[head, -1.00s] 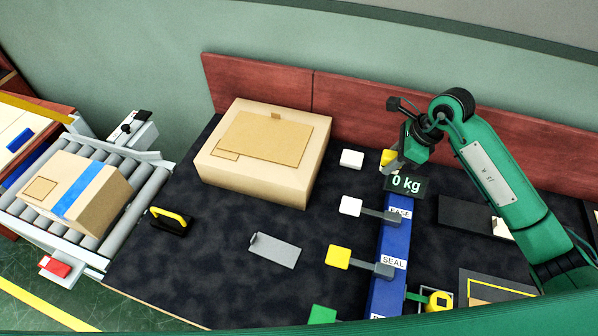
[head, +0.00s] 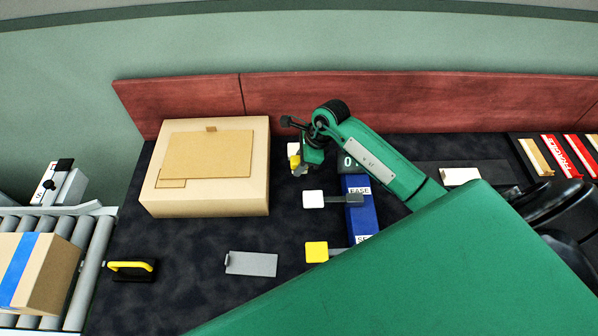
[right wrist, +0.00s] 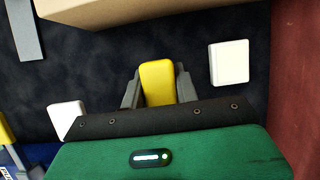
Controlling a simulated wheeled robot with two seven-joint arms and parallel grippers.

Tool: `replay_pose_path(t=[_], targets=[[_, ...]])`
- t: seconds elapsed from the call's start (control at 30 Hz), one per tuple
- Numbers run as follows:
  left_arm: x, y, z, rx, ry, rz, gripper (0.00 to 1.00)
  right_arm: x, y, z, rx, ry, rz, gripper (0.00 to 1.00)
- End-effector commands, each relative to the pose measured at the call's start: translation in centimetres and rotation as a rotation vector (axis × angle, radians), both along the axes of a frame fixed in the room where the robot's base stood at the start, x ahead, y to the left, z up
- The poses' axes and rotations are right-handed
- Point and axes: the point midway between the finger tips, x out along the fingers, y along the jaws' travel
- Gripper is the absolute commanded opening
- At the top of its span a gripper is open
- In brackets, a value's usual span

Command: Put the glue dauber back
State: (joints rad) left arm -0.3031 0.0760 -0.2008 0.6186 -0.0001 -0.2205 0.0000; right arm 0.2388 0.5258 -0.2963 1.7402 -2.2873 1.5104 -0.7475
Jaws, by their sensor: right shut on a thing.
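My right gripper (head: 299,168) is shut on a yellow block-shaped thing (head: 293,158), which I take to be the glue dauber. In the right wrist view the yellow thing (right wrist: 157,80) sits between the two grey fingers, with the dark tabletop behind it. Its lower end is hidden, and I cannot tell whether it touches the table. A white square block (right wrist: 228,63) lies on the table ahead and to the right of the fingers in that view. My left gripper is not in view.
A large cardboard box (head: 165,200) stands left of the gripper. A white paddle (head: 313,199) and a yellow paddle (head: 316,251) stick out from the blue rail (head: 361,215). A grey plate (head: 251,263) and a yellow-handled black tool (head: 132,270) lie nearer. A red-brown wall (head: 420,100) runs behind.

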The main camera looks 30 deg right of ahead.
Motion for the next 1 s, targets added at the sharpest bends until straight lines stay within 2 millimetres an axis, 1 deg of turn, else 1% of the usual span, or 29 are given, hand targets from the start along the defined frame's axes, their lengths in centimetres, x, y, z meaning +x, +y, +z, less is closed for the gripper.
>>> replay_pose_path(t=[0.03,0.23,0.4,0.5,0.77,0.9,0.93,1.0], targets=[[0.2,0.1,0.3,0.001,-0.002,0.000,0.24,0.0,0.0,-0.7,0.002,0.001,-0.002,0.12],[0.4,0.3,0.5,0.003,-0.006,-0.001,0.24,0.0,0.0,-2.3,0.001,0.000,-0.001,0.12],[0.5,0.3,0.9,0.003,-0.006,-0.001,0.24,0.0,0.1,-4.9,0.002,0.001,-0.002,0.12],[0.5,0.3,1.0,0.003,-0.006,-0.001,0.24,0.0,0.0,-5.8,0.001,0.000,-0.002,0.12],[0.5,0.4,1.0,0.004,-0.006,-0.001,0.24,0.0,0.0,-6.0,0.000,-0.002,0.000,0.12],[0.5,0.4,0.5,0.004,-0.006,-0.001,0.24,0.1,0.0,-6.5,-0.001,-0.002,0.000,0.12],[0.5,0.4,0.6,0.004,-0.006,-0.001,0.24,0.1,0.0,-6.4,-0.001,-0.002,0.000,0.34],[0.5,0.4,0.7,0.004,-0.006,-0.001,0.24,0.0,0.0,-6.3,-0.001,-0.002,0.000,0.48]])
